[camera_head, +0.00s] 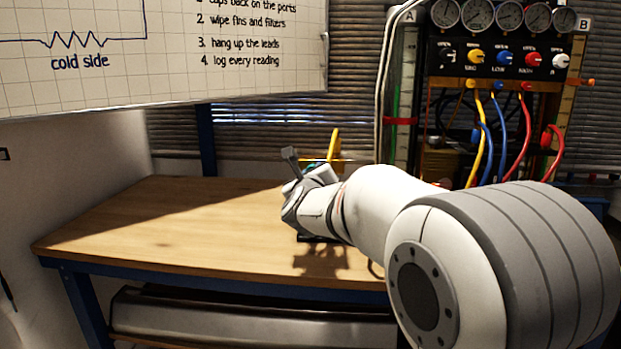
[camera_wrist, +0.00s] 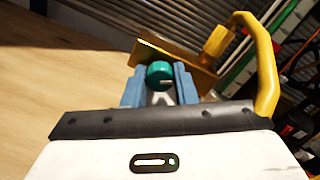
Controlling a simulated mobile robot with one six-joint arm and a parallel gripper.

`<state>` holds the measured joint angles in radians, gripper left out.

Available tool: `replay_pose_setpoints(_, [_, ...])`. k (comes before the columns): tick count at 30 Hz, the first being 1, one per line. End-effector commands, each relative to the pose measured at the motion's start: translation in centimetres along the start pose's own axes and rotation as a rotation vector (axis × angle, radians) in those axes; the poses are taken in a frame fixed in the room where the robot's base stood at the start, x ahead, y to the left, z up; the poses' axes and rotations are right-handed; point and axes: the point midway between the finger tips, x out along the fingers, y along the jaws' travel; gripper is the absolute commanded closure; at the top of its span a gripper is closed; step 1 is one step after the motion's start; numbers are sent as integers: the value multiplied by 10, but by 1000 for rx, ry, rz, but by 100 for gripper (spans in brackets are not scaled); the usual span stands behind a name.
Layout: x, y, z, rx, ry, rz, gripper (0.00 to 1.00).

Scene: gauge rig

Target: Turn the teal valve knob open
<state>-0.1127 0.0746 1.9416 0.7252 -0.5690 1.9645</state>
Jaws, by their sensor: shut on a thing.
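The teal valve knob (camera_wrist: 159,75) is in the middle of the wrist view, in front of a yellow bracket or plate (camera_wrist: 203,77). My gripper (camera_wrist: 160,86) has its two blue-grey fingers on either side of the knob, shut on it. A pale mark or pointer shows just below the knob. In the head view my gripper (camera_head: 300,172) is over the workbench, and my arm hides most of the knob; only a bit of teal shows beside the yellow part (camera_head: 334,150).
A yellow curved pipe or handle (camera_wrist: 262,65) rises close on the right of my gripper in the wrist view. The wooden workbench (camera_head: 150,215) is clear to the left. A gauge rig (camera_head: 500,60) with coloured hoses stands behind on the right. A whiteboard (camera_head: 160,50) hangs upper left.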

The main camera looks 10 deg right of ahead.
Motion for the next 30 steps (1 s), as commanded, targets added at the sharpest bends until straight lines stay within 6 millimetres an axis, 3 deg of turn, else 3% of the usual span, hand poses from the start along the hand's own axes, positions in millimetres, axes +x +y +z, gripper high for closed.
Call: replay_pose_setpoints(30, [0, -2, 1, -946, 1, 0, 98])
